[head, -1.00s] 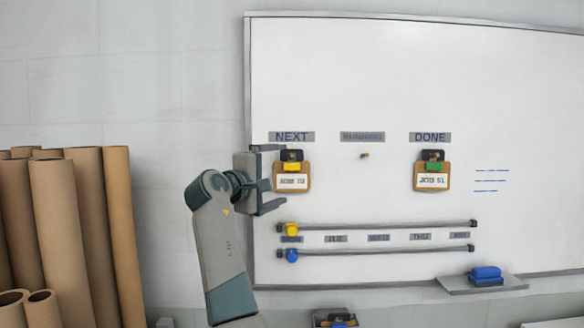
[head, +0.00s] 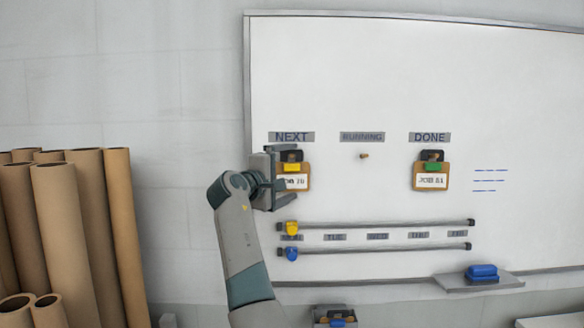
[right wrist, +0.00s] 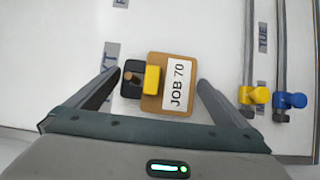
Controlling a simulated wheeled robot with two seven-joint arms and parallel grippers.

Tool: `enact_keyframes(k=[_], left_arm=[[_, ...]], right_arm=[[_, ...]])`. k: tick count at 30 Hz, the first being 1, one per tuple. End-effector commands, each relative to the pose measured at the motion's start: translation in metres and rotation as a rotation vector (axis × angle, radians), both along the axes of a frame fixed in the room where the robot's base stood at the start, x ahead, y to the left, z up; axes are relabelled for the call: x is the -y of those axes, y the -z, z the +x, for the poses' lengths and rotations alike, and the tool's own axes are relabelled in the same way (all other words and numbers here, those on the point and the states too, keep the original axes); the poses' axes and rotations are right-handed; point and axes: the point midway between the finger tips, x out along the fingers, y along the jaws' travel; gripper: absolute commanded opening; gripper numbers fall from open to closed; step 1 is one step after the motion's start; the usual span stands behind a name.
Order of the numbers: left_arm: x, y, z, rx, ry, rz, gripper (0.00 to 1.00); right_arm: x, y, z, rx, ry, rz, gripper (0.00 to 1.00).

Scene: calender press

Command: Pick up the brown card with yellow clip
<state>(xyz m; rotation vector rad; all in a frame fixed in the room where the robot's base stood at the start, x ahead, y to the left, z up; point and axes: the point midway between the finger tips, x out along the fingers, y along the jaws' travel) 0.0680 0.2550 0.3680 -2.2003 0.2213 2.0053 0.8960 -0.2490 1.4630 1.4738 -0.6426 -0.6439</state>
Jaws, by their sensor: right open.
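The brown card (head: 293,184) with a yellow clip (head: 292,167) hangs on the whiteboard under the NEXT label. In the right wrist view the card (right wrist: 178,101) reads JOB 70, and its yellow clip (right wrist: 152,79) sits beside a black holder on a peg. My right gripper (head: 290,175) is open, and its fingers lie on either side of the card. In the right wrist view the gripper (right wrist: 153,85) spans the card and clip, with gaps on both sides. My left gripper is not in view.
Another brown card (head: 431,181) with a green clip hangs under DONE. An empty peg (head: 364,156) is under RUNNING. Two rails below carry a yellow slider (head: 291,228) and a blue slider (head: 291,254). Cardboard tubes (head: 60,230) stand at left.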

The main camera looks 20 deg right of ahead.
Motion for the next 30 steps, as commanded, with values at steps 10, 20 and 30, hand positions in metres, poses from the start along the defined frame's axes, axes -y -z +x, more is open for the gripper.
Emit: enact_keyframes(k=[10, 20, 30], left_arm=[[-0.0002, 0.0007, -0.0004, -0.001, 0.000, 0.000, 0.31], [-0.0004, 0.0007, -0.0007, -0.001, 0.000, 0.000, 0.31], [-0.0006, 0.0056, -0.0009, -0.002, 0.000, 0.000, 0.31]], right_arm=[[-0.0005, 0.0004, -0.0002, 0.000, -0.001, 0.000, 1.00], [-0.0007, 0.0005, -0.0001, 0.000, -0.001, 0.000, 0.71], [-0.0007, 0.0001, -0.0001, 0.001, -0.001, 0.001, 0.71]])
